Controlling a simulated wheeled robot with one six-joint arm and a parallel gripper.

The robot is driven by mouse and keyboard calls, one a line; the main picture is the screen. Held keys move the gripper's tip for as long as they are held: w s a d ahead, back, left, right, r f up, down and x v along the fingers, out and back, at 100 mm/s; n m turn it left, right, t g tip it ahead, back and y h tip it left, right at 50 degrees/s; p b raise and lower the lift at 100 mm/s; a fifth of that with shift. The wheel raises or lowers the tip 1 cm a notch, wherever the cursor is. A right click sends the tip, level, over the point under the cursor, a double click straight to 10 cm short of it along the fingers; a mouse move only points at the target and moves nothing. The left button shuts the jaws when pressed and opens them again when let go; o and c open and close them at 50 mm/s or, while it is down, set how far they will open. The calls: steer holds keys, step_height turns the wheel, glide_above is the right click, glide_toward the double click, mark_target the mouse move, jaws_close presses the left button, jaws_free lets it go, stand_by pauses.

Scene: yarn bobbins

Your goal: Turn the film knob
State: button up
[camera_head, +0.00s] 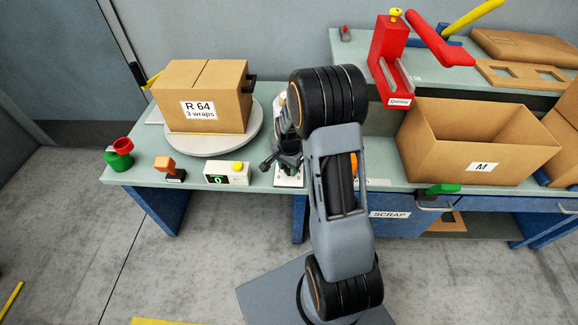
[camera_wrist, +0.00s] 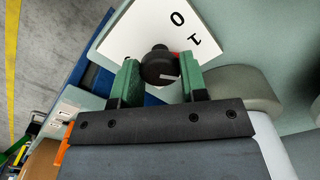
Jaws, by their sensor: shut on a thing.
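The film knob (camera_wrist: 158,66) is a round dark knob on a white plate (camera_wrist: 150,25) marked 0 and 1. A short white line shows on its face, and a small red patch shows beside it towards the 1. My gripper (camera_wrist: 159,72) has its two green fingers closed on either side of the knob. In the head view my gripper (camera_head: 278,160) is at the bench's front edge, above the white plate (camera_head: 289,181); the knob is hidden there by my arm.
A carton labelled R 64, 3 wraps (camera_head: 203,97) stands on a round turntable (camera_head: 215,145) to the left. A white box with a yellow button (camera_head: 228,174) and an orange-topped item (camera_head: 168,167) are nearby. An open carton marked M (camera_head: 478,145) and a red dispenser (camera_head: 388,60) are right.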

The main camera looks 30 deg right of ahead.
steer(key=shift+m, duration=1)
steer(key=o, duration=0.9)
step_height(320, 180, up, 14)
steer(key=shift+f+p, duration=0.1)
steer(key=shift+p, duration=1.1)
